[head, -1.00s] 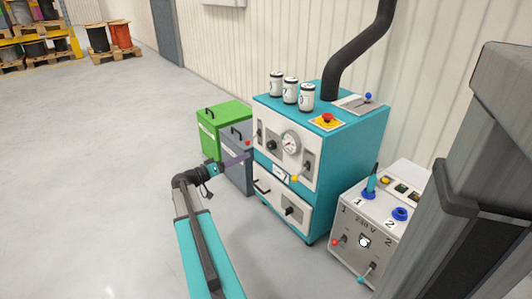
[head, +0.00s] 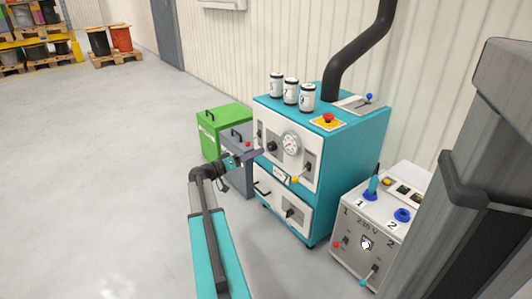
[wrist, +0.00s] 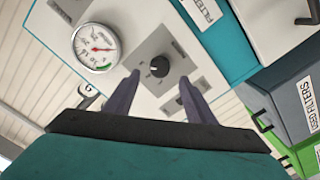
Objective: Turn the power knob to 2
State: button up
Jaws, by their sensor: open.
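A black round knob (head: 272,146) sits on the grey upper panel of the teal and white machine (head: 330,160), left of the gauge. In the wrist view the knob (wrist: 160,66) shows a white pointer mark; the labels around it are too small to read. My gripper (head: 258,153) is in front of this panel. Its two purple fingers are open, and in the wrist view the gripper (wrist: 160,88) frames the knob just beyond the fingertips, with nothing between them. A second black knob (head: 291,213) is on the lower panel; I cannot read which is labelled power.
A round gauge (wrist: 96,47) is beside the knob. Grey (head: 237,165) and green (head: 221,123) bins stand left of the machine. A 230 V box (head: 368,245) stands at its right. The floor at left is clear.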

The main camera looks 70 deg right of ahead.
aim_at(269, 148)
jog(key=shift+b+x, duration=0.9)
jog(key=shift+x, duration=2.5)
jog(key=c, duration=1)
